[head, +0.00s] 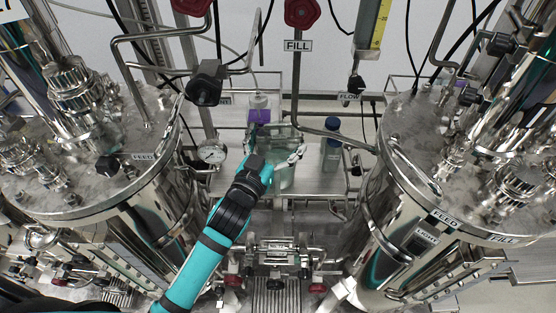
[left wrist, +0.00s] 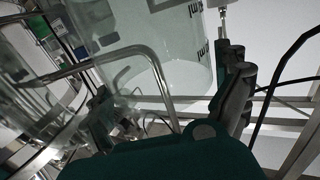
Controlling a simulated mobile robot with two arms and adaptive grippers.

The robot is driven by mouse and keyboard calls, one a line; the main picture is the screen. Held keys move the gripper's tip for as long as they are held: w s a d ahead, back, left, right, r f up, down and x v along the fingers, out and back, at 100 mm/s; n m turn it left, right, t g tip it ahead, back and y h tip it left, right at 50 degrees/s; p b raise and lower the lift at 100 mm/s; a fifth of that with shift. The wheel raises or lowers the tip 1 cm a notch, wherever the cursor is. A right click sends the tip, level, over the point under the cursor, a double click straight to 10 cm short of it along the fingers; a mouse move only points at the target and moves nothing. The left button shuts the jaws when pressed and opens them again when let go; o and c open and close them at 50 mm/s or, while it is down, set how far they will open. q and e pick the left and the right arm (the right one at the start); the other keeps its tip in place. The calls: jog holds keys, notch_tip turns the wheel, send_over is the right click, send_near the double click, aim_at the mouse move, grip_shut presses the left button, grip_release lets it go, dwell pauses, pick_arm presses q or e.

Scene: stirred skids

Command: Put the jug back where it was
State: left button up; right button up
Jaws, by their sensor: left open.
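A clear jug (head: 284,178) stands on the steel shelf between the two tanks in the head view. In the left wrist view, the jug (left wrist: 165,50) fills the upper middle, with dark "ml" print on its wall. My left gripper (head: 277,158) is at the jug, its jaws open. In the left wrist view, its dark finger (left wrist: 235,85) is close beside the jug wall. I cannot tell whether it touches. The gripper partly hides the jug in the head view. My right gripper is not in view.
A blue-capped bottle (head: 331,145) stands just right of the jug, and a purple-capped bottle (head: 259,117) stands behind it. Steel tanks flank the shelf (head: 312,187) on the left (head: 85,150) and right (head: 440,175).

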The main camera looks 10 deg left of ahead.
pick_arm(q)
jog(key=shift+s, duration=0.1)
jog(key=shift+c, duration=0.9)
jog(key=c, duration=1.1)
jog(key=shift+c, duration=0.6)
